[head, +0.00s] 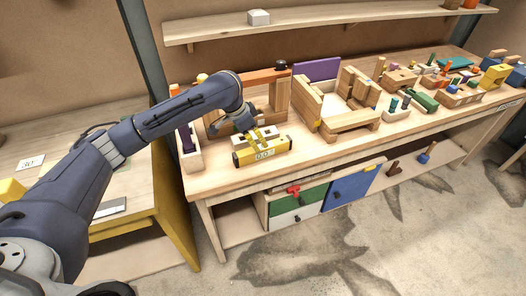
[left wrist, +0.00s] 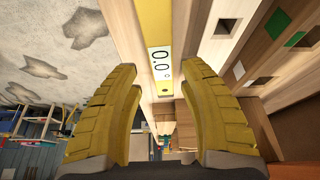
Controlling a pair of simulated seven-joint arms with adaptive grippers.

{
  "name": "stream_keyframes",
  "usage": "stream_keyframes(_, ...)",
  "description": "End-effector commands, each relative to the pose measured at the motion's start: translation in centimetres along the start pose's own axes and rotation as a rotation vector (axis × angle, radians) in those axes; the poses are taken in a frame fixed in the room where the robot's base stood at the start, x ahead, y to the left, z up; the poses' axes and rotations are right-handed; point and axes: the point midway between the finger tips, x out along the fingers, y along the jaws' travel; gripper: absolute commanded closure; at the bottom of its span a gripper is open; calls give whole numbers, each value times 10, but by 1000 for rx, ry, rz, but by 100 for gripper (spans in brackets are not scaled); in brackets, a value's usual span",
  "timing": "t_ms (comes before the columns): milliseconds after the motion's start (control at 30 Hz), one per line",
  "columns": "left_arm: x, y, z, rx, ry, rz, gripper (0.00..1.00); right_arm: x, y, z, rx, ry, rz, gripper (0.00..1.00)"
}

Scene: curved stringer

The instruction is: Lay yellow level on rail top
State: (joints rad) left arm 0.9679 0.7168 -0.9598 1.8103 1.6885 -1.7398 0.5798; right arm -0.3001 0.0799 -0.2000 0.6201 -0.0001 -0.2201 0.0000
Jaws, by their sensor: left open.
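The yellow level (head: 246,158) has a white display reading 0.0 and lies near the front edge of the workbench, left of its middle. In the left wrist view the level (left wrist: 153,18) runs lengthwise between my fingers. My left gripper (head: 262,135) is right above or at the level, with its yellow fingers (left wrist: 157,70) apart on either side and no clear grip. I cannot tell whether the fingers touch it. Pale wood behind the level is partly hidden by the gripper. I cannot tell for sure which wooden piece is the rail. My right gripper is not in view.
A wooden frame with an orange-brown beam (head: 262,77) stands behind the level. A wooden chair-like assembly (head: 345,120) stands to its right. A narrow wooden box (head: 192,157) is at the bench's left end. Several small blocks and tools crowd the right side.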

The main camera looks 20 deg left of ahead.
Motion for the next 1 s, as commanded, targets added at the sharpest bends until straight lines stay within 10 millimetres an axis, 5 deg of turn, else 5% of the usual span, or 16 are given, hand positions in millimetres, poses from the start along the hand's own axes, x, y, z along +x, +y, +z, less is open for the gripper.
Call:
stream_keyframes(733,64,-1,1,-2,1,2,58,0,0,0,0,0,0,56)
stream_keyframes(1000,73,-2,1,0,1,-1,58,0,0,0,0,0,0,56)
